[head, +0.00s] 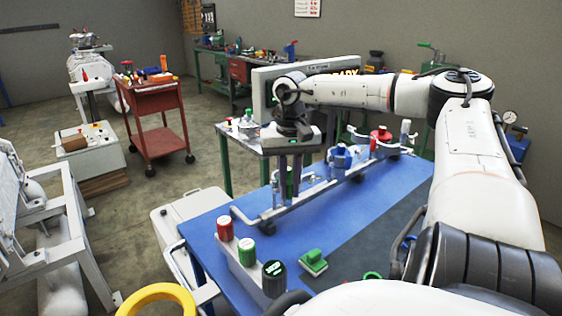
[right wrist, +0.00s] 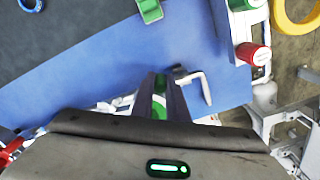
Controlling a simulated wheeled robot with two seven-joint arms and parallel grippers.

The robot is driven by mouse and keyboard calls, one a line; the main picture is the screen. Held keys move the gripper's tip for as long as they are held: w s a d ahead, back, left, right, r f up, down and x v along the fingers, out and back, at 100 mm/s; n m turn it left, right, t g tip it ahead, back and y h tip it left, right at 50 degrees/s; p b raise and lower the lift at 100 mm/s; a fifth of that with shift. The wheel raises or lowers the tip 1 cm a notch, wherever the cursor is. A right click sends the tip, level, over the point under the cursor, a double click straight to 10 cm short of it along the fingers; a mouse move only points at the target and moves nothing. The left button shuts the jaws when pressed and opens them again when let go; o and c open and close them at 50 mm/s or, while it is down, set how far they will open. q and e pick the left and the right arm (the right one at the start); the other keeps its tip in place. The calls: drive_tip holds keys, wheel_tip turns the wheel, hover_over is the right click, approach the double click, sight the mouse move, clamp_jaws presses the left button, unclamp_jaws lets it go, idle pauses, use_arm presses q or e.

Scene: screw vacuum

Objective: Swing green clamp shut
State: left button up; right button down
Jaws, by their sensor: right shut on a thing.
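The green clamp (head: 289,182) stands at the near left end of a grey metal rail on the blue table, mostly hidden behind my right fingers. My right gripper (head: 290,170) reaches down over it with its fingers shut on it. In the right wrist view, a green part (right wrist: 159,104) shows between the two fingers (right wrist: 166,98), and a bent grey metal piece (right wrist: 196,84) lies just right of them. I cannot tell the clamp's exact angle. My left gripper is not in view.
A blue clamp (head: 340,158) and a red clamp (head: 381,136) stand farther along the rail. The blue table surface (head: 350,225) is clear to the right.

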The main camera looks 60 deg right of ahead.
drive_tip(key=shift+d+r+n, duration=0.1)
drive_tip(key=shift+d+n, duration=0.35)
drive_tip(key=shift+n, duration=0.35)
drive_tip(key=c, duration=1.7)
unclamp_jaws()
drive_tip(key=shift+c, duration=0.2)
wheel_tip(320, 180, up, 10)
drive_tip(key=shift+r, duration=0.15)
